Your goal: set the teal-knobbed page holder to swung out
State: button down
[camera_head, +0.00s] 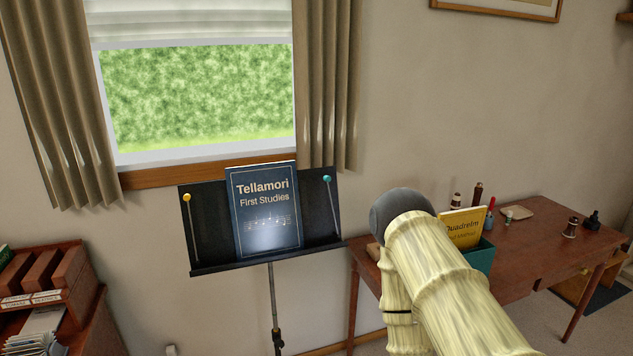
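A black music stand (210,213) stands below the window and bears an upright blue book (264,212) titled "Tellamori First Studies". A page holder with a teal knob (327,179) is at the right side of the stand's desk. Its thin arm runs from the knob down the desk, to the right of the book and apart from it. A similar holder with a yellow knob (187,198) is at the left side. My arm, in a pale ribbed cover, reaches up at the lower right of the stand. My gripper is not visible.
A wooden desk (530,250) stands to the right, partly behind my arm. It bears a teal box (482,257) with a yellow book (463,226) and several small items. A low shelf (85,300) with boxes is at the left. Curtains hang close behind the stand.

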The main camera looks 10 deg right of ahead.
aim_at(327, 179)
jog(key=k, duration=0.25)
jog(key=z, duration=1.75)
jog(key=i, duration=1.2)
jog(key=u, duration=2.6)
